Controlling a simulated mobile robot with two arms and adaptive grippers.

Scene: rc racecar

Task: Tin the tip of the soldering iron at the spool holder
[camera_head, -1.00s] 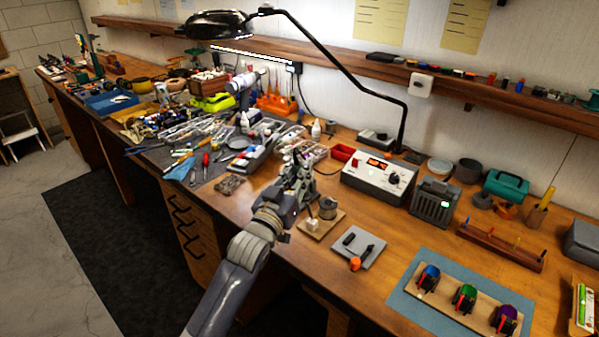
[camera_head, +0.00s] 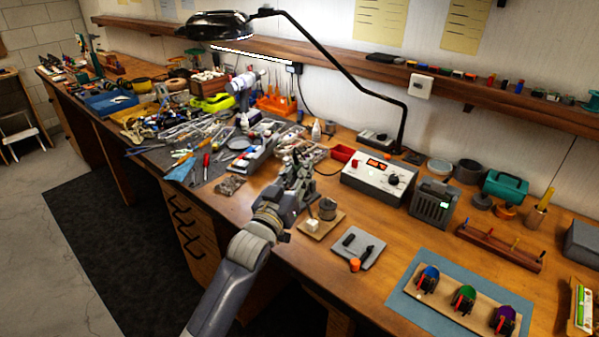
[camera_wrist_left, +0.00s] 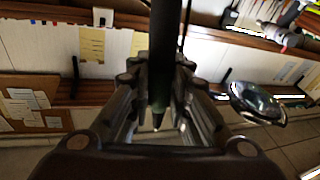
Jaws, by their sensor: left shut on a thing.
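My left gripper (camera_head: 297,172) is above the bench, just behind and left of the spool holder in the head view. In the left wrist view a dark rod-like handle (camera_wrist_left: 162,50), apparently the soldering iron, stands between the fingers, which are shut on it. Its narrow end points down in that picture. The iron's tip cannot be made out in the head view. The spool holder (camera_head: 327,209) is a grey cylinder on a small wooden board (camera_head: 313,230), with a small pale block beside it. I cannot tell whether the tip touches the spool. My right gripper is not in view.
A soldering station (camera_head: 377,180) stands behind to the right. A grey pad (camera_head: 371,258) with dark pieces and an orange cup lies right of the board. A blue mat (camera_head: 408,300) is farther right. Cluttered tools and trays fill the left. A lamp (camera_head: 221,25) arches overhead.

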